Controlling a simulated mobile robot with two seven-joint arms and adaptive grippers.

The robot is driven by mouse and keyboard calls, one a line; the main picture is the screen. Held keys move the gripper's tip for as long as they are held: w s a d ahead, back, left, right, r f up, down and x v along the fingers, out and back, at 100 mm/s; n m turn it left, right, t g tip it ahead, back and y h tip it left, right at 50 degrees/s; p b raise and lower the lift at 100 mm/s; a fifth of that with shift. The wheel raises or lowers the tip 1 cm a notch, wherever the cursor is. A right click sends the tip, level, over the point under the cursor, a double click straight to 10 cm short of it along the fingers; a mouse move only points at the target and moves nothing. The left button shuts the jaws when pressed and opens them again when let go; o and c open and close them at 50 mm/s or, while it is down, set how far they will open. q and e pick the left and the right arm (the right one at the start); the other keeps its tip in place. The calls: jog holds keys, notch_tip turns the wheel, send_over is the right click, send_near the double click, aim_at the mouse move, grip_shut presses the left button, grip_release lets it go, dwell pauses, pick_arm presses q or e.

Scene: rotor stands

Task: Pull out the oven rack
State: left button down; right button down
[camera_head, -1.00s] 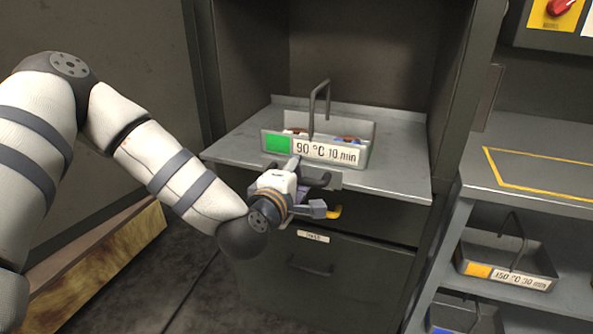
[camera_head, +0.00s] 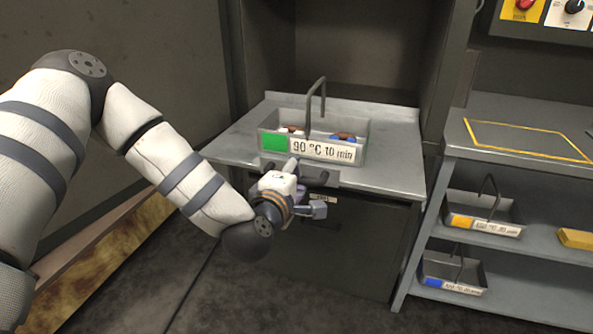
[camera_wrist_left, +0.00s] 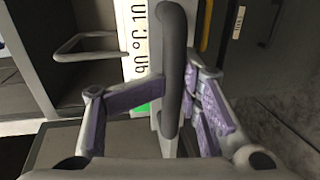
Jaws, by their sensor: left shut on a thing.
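The oven rack (camera_head: 385,182) is a flat grey metal shelf sticking out of the open oven (camera_head: 352,50). A metal basket (camera_head: 366,140) with a tall handle stands on it, bearing a green patch and a "90 °C 10 min" label; small red and blue items show inside. My left gripper (camera_head: 316,193) is at the rack's front edge. In the left wrist view the dark rack handle (camera_wrist_left: 173,60) runs between the purple-padded fingers, and the gripper is shut on it. The fingers partly hide the handle in the head view. My right gripper is not in view.
On the right stands a shelf unit (camera_head: 480,155) with a yellow outline on top. Its lower shelves hold an orange-marked basket (camera_head: 508,228), a blue-marked basket (camera_head: 442,284) and a yellow block (camera_head: 576,238). A control panel (camera_head: 550,22) is above. Open floor lies in front.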

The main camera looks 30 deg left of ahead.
pick_arm(q)
jog(key=shift+s+d+f+g, duration=0.1)
jog(key=shift+s+f+g, duration=0.1)
jog(key=shift+f, duration=0.35)
jog(key=shift+s+d+f+g, duration=0.1)
jog(key=shift+s+f, duration=0.1)
jog(key=shift+f, duration=0.35)
jog(key=c, duration=1.8)
grip_release()
jog(key=shift+w+a, duration=0.1)
jog(key=shift+c, duration=0.2)
jog(key=shift+r, duration=0.1)
jog(key=shift+w, duration=0.2)
jog(key=shift+r, duration=0.25)
jog(key=v, duration=0.7)
jog(key=shift+s, duration=0.3)
